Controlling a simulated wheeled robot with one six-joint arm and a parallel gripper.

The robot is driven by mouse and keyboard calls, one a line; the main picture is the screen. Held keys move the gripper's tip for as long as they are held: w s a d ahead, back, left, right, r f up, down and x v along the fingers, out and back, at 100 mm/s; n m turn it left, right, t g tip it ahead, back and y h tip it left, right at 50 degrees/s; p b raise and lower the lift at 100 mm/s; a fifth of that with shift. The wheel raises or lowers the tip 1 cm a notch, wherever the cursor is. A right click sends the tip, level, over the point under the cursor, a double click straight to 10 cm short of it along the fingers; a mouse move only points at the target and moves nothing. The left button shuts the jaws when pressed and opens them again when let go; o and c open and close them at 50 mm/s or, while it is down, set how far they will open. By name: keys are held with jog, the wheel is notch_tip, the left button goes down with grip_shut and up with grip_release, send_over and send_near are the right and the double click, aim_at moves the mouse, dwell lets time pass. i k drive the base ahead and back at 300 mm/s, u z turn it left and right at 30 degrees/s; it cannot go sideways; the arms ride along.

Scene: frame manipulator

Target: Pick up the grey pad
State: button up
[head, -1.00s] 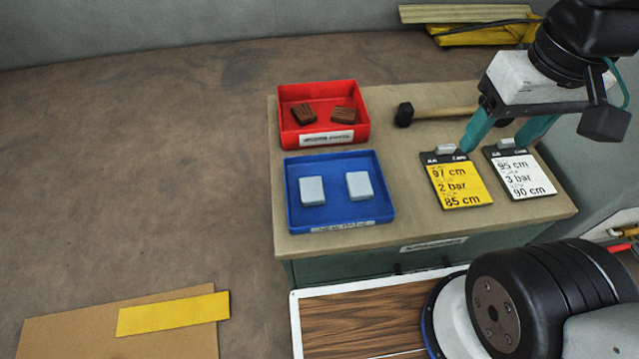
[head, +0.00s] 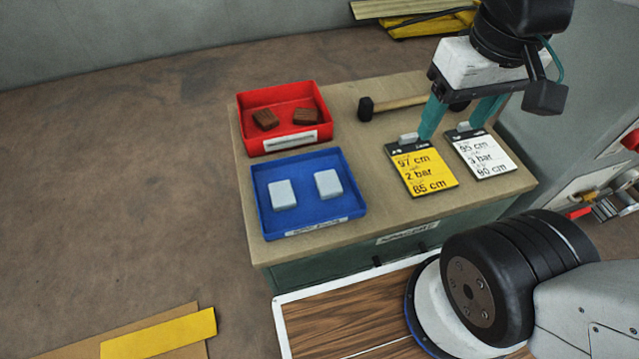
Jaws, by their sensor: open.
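Two light grey pads lie flat in the blue tray: the left grey pad (head: 283,195) and the right grey pad (head: 328,184), with a gap between them. The blue tray (head: 310,225) sits at the front left of the cabinet top. My gripper (head: 453,134) is open, with its teal fingers pointing down over the right part of the cabinet top, by the top edges of the two cards. It is well to the right of the pads and holds nothing that I can see.
A red tray (head: 270,142) with two brown blocks (head: 306,117) stands behind the blue tray. A mallet (head: 400,103) lies at the back. A yellow card (head: 427,173) and a white card (head: 485,154) lie on the right. The cabinet top (head: 375,150) is bare between tray and cards.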

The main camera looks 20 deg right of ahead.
aim_at(327, 182)
jog(key=k, duration=0.5)
jog(key=u, duration=2.4)
jog(key=i, duration=2.4)
jog(key=z, duration=3.65)
